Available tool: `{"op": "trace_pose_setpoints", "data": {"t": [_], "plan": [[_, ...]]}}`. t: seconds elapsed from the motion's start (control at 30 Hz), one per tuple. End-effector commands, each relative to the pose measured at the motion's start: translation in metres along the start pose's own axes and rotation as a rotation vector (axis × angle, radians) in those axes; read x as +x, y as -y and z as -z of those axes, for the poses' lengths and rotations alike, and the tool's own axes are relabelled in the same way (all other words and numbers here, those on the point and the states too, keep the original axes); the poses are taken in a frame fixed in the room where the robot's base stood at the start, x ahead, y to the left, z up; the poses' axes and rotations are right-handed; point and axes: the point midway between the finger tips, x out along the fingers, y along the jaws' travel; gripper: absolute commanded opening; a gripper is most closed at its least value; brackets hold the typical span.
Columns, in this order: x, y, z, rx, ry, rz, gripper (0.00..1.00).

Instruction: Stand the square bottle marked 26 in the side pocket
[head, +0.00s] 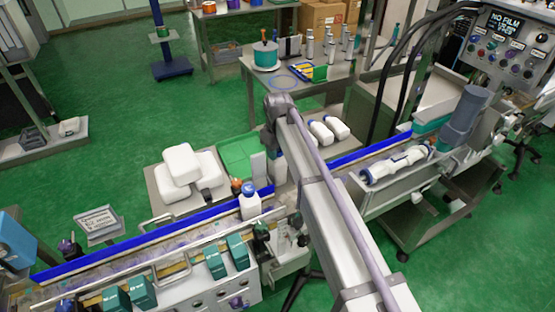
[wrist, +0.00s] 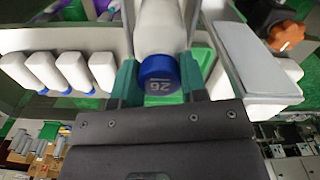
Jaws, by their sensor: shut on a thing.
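The square bottle marked 26 (wrist: 160,28) is white with a blue cap, and the number shows on the cap in the wrist view. My gripper (wrist: 158,74) is shut on it, with a green finger on each side near the cap. Its far end runs out of the top of the wrist view. In the head view my arm covers most of the gripper, near the grey-white upright panel beside the conveyor. I cannot clearly make out the side pocket.
Another white blue-capped bottle (head: 250,207) stands by the conveyor (head: 130,250). A pale flat panel (wrist: 252,58) and an orange knob (wrist: 285,36) are close right of the held bottle. A green tray (head: 238,153) lies behind.

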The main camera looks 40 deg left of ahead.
Motion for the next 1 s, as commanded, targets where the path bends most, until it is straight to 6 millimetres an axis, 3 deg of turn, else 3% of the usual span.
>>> {"op": "trace_pose_setpoints", "data": {"t": [0.33,0.37,0.6,0.87,1.0], "plan": [[0.005,0.000,0.000,0.000,0.000,0.000,0.00],[0.003,0.000,0.000,0.000,0.000,0.000,0.42],[0.003,0.000,0.000,0.000,0.000,0.000,0.65],[0.001,0.000,0.000,0.000,0.000,0.000,0.65],[-0.015,0.000,0.000,0.000,0.000,0.000,0.65]]}}
